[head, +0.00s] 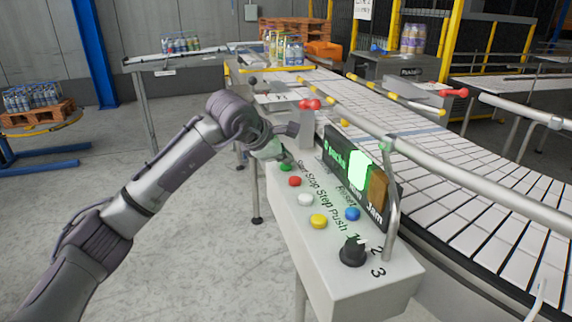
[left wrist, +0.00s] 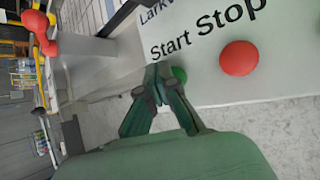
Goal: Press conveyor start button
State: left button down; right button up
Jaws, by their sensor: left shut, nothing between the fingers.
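The green start button (head: 286,167) is at the far end of a row of buttons on a light grey control panel (head: 320,285). My left gripper (head: 279,157) is shut and empty, with its tips at the green button. In the left wrist view the shut fingertips (left wrist: 157,74) partly cover the green button (left wrist: 180,75), below the printed word "Start". I cannot tell whether they touch it. The red button (head: 295,181) under "Stop" sits beside it and also shows in the left wrist view (left wrist: 239,58). My right gripper is not in view.
White (head: 306,199), yellow (head: 318,221) and blue (head: 352,214) buttons and a black knob (head: 353,252) share the panel. A lit screen (head: 358,170) and a metal rail (head: 470,187) stand behind them, beside the conveyor (head: 450,205).

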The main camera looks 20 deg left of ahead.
aim_at(285, 166)
pick_arm(q)
jog(key=shift+f, duration=0.1)
dwell(0.3)
jog(key=shift+r+p, duration=0.5)
jog(key=shift+r, duration=0.5)
jog(key=shift+r+p, duration=1.55)
jog(key=shift+r, duration=0.9)
